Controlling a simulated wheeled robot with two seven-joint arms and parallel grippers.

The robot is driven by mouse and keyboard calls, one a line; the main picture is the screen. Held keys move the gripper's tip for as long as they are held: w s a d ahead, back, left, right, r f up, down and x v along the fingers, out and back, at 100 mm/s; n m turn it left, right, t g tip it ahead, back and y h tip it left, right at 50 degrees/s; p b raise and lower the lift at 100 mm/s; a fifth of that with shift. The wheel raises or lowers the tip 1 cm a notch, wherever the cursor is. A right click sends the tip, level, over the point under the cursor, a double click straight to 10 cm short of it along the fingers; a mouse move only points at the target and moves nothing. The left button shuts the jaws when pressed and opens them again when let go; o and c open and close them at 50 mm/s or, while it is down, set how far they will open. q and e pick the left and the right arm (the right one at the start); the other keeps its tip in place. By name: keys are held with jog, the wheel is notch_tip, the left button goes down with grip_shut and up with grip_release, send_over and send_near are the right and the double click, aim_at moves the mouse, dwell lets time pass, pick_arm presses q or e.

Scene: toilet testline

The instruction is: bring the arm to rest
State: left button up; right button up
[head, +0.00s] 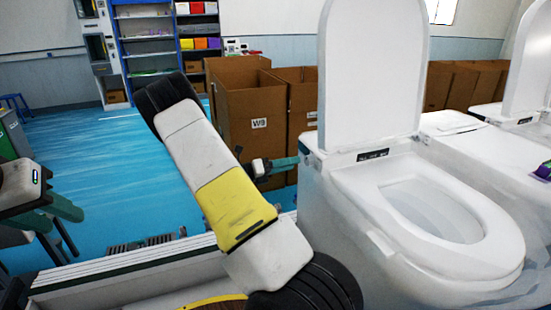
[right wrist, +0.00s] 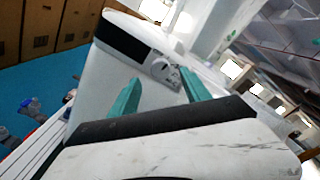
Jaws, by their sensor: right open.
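My right arm (head: 215,170), white with a yellow band, rises in the middle of the head view and bends over. Its gripper (head: 272,168) shows behind the arm, beside the left side of the white toilet (head: 440,250) with its lid up. In the right wrist view the two teal fingers (right wrist: 160,92) are spread with nothing between them. They point at the toilet's side (right wrist: 105,85), near a round knob (right wrist: 165,70). I cannot tell whether they touch it. My left gripper (head: 68,230) is at the left edge, its dark fingers apart and empty.
Brown cardboard boxes (head: 250,110) stand behind my right arm. A second toilet (head: 525,110) is at the right. A shelf (head: 147,40) stands at the back. The blue floor (head: 110,160) is open at the left. A white-edged ledge (head: 130,275) runs along the front.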

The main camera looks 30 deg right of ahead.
jog(key=shift+w+a, duration=0.1)
jog(key=shift+a, duration=0.9)
jog(key=s+a+r+m+g+y, duration=0.1)
jog(key=s+a+r+m+y, duration=0.1)
jog(key=s+a+m+y, duration=0.3)
jog(key=s+a+r+m+y, duration=0.2)
jog(key=s+m+y, duration=0.4)
jog(key=s+m, duration=0.15)
jog(key=s+a+r+m+t+y, duration=0.4)
jog(key=s+a+r+m, duration=0.1)
jog(key=a+r+m, duration=0.1)
jog(key=s+a+r+m+t+y, duration=0.5)
jog(key=a+r+m, duration=0.2)
jog(key=a, duration=0.4)
jog(key=shift+s+a+r, duration=0.15)
jog(key=shift+s+r, duration=0.2)
jog(key=shift+r, duration=0.15)
